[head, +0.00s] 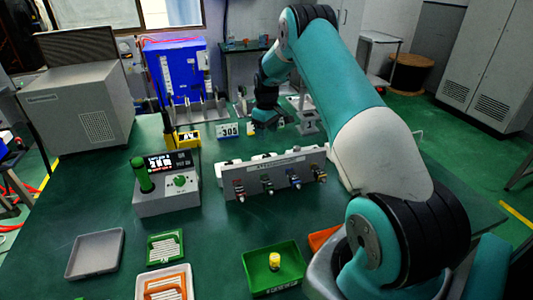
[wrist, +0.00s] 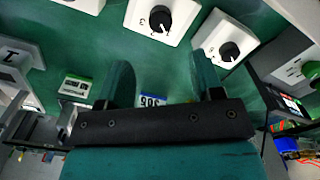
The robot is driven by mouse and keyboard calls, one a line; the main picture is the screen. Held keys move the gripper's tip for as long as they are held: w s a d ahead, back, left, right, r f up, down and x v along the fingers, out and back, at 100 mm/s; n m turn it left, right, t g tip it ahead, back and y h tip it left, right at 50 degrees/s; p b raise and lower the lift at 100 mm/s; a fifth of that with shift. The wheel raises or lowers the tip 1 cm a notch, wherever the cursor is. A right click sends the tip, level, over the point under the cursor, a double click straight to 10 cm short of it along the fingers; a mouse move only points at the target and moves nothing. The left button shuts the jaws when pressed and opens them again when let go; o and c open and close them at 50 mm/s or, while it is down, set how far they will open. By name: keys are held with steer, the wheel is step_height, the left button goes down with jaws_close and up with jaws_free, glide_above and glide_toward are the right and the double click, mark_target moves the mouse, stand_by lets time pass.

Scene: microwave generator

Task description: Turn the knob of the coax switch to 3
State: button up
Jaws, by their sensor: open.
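Two white boxes with round black knobs show in the wrist view: one knob box (wrist: 178,32) at top middle and one knob box (wrist: 209,35) to its right. A small mark that looks like a 3 sits left of the first knob (wrist: 160,18). The second knob (wrist: 229,51) has a white pointer line. I cannot tell which box is the coax switch. My gripper (wrist: 160,60) is open and empty, its two teal fingers apart below the first knob in the picture, touching neither knob. In the head view my gripper (head: 266,118) hangs over the table behind the grey panel; its fingers are unclear.
A grey connector panel (head: 270,178) stands mid-table, beside a grey box with a green handle (head: 142,176). A 305 sign (head: 228,130) and a yellow device (head: 187,139) stand farther back. Trays, including a green tray (head: 252,262), lie in front. Table between panel and trays is clear.

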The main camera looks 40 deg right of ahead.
mark_target(267, 155)
step_height(267, 155, down, 10)
steer(key=shift+f+p, duration=0.1)
steer(key=shift+p, duration=0.85)
steer(key=c, duration=0.9)
